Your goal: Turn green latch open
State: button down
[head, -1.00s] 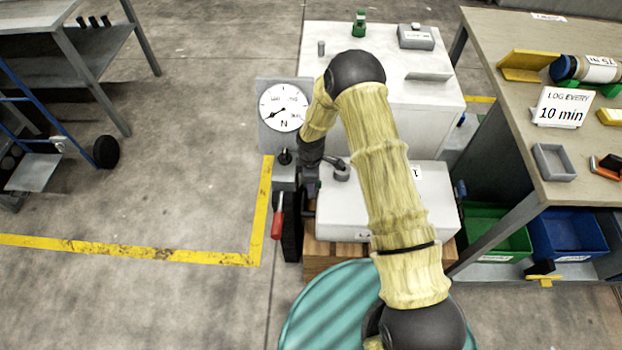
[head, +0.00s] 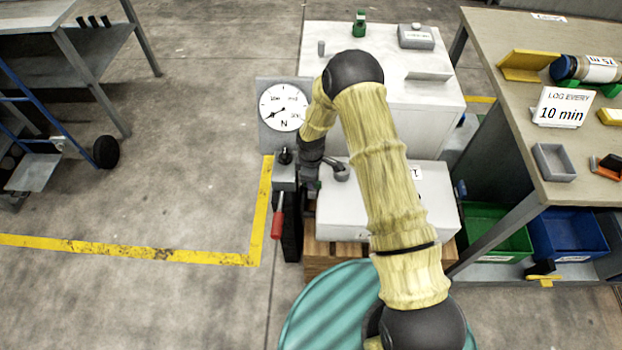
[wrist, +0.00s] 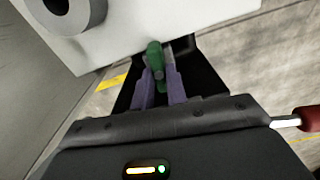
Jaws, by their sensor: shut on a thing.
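The green latch (wrist: 154,58) shows in the wrist view, at the upper middle, beside the edge of a white box. My gripper (wrist: 160,82) has its two purple fingers on either side of the green latch and is shut on it. In the head view my gripper (head: 308,180) points down at the left edge of the low white box (head: 400,205). The green latch is hidden there behind my wrist and gripper. How far the latch is turned I cannot tell.
A dial gauge (head: 284,107) stands just left of my wrist, above a red-handled lever (head: 277,222). A larger white cabinet (head: 430,120) is behind. A workbench (head: 520,110) stands at the right, and a teal drum (head: 325,310) is in front.

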jog(key=m, duration=0.8)
jog(key=shift+w+d+m, duration=0.1)
jog(key=shift+w+m, duration=0.05)
jog(key=shift+m, duration=0.15)
jog(key=m, duration=0.3)
jog(key=shift+m, duration=0.3)
jog(key=m, duration=0.4)
jog(key=shift+d, duration=0.15)
jog(key=c, duration=1.4)
grip_release()
notch_tip(320, 180, up, 17)
jog(key=shift+r, duration=0.2)
